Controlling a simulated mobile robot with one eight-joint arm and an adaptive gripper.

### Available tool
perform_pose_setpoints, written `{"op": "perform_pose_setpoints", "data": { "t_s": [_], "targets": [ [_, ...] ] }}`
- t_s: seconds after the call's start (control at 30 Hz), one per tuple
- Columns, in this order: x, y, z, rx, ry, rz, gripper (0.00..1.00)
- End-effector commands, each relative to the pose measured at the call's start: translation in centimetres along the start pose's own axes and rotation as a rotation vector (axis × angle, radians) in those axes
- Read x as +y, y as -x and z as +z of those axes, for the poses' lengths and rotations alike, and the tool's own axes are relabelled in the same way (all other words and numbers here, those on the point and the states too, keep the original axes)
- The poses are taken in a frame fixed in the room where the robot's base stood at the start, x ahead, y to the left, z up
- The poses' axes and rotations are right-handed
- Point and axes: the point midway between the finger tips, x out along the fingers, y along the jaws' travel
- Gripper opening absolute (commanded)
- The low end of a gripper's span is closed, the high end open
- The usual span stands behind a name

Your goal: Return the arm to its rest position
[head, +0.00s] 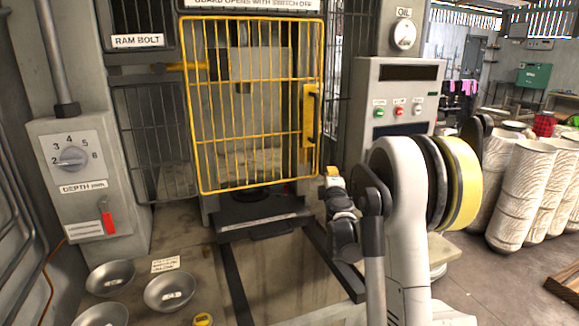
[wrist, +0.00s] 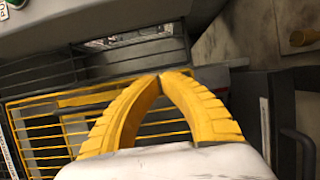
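My arm (head: 400,215) stands at the right of centre in the head view, bent, with its wrist in front of the machine. My gripper (head: 332,172) is near the lower right corner of the yellow guard gate (head: 250,105). In the wrist view the two yellow fingers of my gripper (wrist: 160,77) meet at their tips, with nothing visible between them. The gate is closed across the machine opening, and its yellow bars (wrist: 50,125) show behind the fingers.
A depth dial box (head: 70,165) with a red lever is at left. Metal bowls (head: 168,291) sit on the front bench. A button panel (head: 398,95) stands behind my arm. A dark ledge (head: 262,212) juts out below the gate.

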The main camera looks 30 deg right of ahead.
Motion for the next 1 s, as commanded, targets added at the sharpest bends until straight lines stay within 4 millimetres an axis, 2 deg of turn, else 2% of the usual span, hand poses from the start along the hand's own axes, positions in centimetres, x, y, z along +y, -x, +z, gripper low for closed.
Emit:
{"op": "perform_pose_setpoints", "data": {
  "t_s": [0.17, 0.27, 0.37, 0.43, 0.53, 0.67, 0.77, 1.0],
  "targets": [
    [0.1, 0.1, 0.1, -0.001, -0.002, 0.0, 0.0],
    [1.0, 0.8, -0.3, -0.009, -0.038, -0.003, 0.0],
    [3.3, 3.0, -1.2, -0.033, -0.137, -0.016, 0.0],
    [5.0, 5.5, -2.1, -0.061, -0.242, -0.041, 0.0],
    [6.6, 10.1, -3.2, -0.108, -0.414, -0.104, 0.0],
    [6.5, 17.1, -4.8, -0.169, -0.624, -0.227, 0.0],
    [5.1, 23.0, -6.2, -0.211, -0.77, -0.352, 0.0],
    [-1.3, 38.8, -10.2, -0.292, -1.043, -0.733, 0.0]
  ]
}}
